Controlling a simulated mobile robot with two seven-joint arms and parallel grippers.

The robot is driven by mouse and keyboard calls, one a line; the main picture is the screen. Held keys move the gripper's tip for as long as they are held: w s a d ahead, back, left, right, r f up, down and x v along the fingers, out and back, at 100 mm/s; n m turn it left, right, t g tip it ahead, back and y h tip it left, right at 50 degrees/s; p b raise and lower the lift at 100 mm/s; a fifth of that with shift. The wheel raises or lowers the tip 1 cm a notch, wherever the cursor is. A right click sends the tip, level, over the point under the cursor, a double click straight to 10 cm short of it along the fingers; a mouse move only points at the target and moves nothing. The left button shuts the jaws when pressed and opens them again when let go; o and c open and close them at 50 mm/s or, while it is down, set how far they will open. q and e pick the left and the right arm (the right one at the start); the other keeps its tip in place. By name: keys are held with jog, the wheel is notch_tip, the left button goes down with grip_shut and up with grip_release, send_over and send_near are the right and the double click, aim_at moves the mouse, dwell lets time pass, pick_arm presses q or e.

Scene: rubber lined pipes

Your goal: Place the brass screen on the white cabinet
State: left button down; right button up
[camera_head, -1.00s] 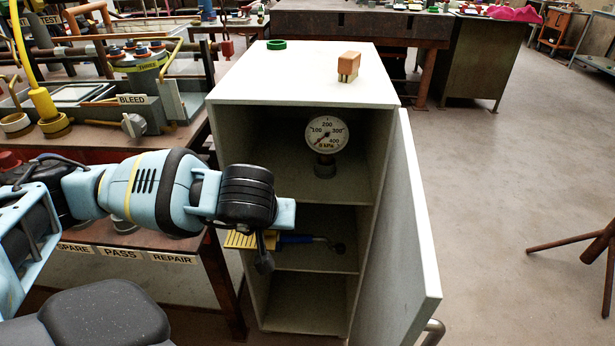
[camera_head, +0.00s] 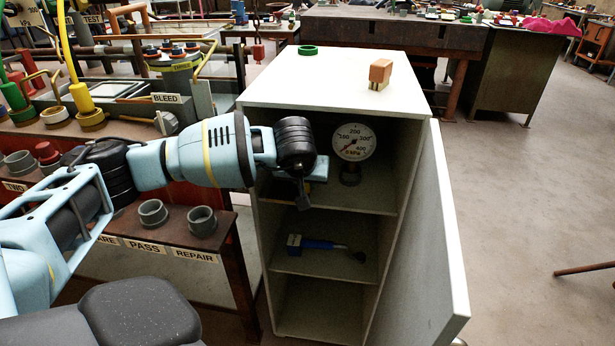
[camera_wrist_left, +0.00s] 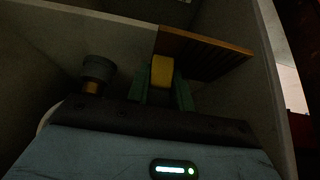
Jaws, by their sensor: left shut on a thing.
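The white cabinet (camera_head: 340,85) stands with its door open to the right; its flat top and inner shelves show in the head view. My left gripper (camera_head: 303,190) reaches into the cabinet's upper compartment from the left. In the left wrist view the gripper (camera_wrist_left: 161,90) is shut, with a yellow piece between its green fingers. The slotted brass screen (camera_wrist_left: 205,52) extends from there to the right, looking brown in the dim light. In the head view the screen is hidden behind my wrist. My right gripper is not in view.
A green ring (camera_head: 307,50) and an orange and tan block (camera_head: 380,73) stand on the cabinet top, with bare space around them. A pressure gauge (camera_head: 353,145) is in the upper compartment. A blue-handled tool (camera_head: 322,245) lies on the shelf below. The open door (camera_head: 425,240) bounds the right.

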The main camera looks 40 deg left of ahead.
pick_arm(q)
jog(key=shift+w+a, duration=0.55)
jog(key=shift+w, duration=0.25)
jog(key=shift+w+a, duration=0.5)
jog(key=shift+w, duration=0.3)
jog(key=shift+f, duration=0.7)
jog(key=shift+f, duration=0.1)
jog(key=c, duration=1.2)
grip_release()
jog(key=shift+f, duration=0.1)
jog(key=shift+c, duration=0.2)
jog(key=shift+s+d+r, duration=0.15)
jog(key=shift+s+r, duration=0.05)
jog(key=shift+r, duration=0.3)
jog(key=p+v, duration=0.1)
jog(key=v, duration=1)
